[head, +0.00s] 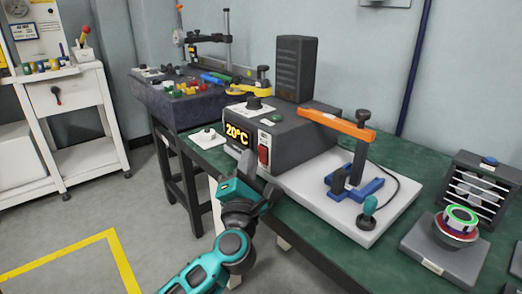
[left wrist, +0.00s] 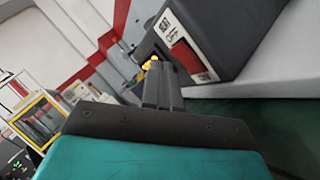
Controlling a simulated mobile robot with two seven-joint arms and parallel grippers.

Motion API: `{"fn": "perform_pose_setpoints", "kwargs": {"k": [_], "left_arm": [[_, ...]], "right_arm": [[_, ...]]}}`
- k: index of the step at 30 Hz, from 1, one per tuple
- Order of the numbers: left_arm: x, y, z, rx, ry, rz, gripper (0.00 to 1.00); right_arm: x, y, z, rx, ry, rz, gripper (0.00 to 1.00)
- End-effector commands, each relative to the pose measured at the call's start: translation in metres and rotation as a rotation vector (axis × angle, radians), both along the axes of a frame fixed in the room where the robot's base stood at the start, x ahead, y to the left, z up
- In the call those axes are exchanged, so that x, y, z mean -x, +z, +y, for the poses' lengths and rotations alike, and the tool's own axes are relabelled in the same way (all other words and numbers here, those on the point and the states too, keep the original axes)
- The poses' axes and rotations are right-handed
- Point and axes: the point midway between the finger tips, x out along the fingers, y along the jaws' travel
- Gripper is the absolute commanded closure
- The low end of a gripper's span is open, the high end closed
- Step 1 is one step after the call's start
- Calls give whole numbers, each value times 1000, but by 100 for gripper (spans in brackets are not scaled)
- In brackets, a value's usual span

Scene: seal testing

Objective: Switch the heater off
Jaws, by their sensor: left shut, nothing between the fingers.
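In the left wrist view the box (left wrist: 235,35) and the red switch (left wrist: 187,57) show close up, right of the fingers. My left gripper (head: 247,161) is shut and empty, just in front of the heater's front face below the display. In the left wrist view its fingertips (left wrist: 160,70) sit left of the switch and partly cover the display digits. The switch's tilt is hard to tell. My right gripper is out of view.
A white base plate (head: 345,222) carries an orange-handled lever clamp (head: 338,124) right of the heater. Open floor lies front left.

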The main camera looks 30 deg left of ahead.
Motion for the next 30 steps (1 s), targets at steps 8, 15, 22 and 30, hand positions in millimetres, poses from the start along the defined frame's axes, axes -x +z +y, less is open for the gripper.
{"fn": "perform_pose_setpoints", "kwargs": {"k": [8, 15, 22, 30], "left_arm": [[-8, 2, -3, 1, 0, -1, 100], [-7, 1, -3, 0, 1, -1, 100], [-9, 2, -4, 1, 0, -1, 100], [-12, 2, -5, 1, 0, 0, 100]], "right_arm": [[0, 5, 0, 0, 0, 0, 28], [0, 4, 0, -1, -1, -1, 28], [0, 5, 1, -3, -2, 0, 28], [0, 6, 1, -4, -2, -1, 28]]}}
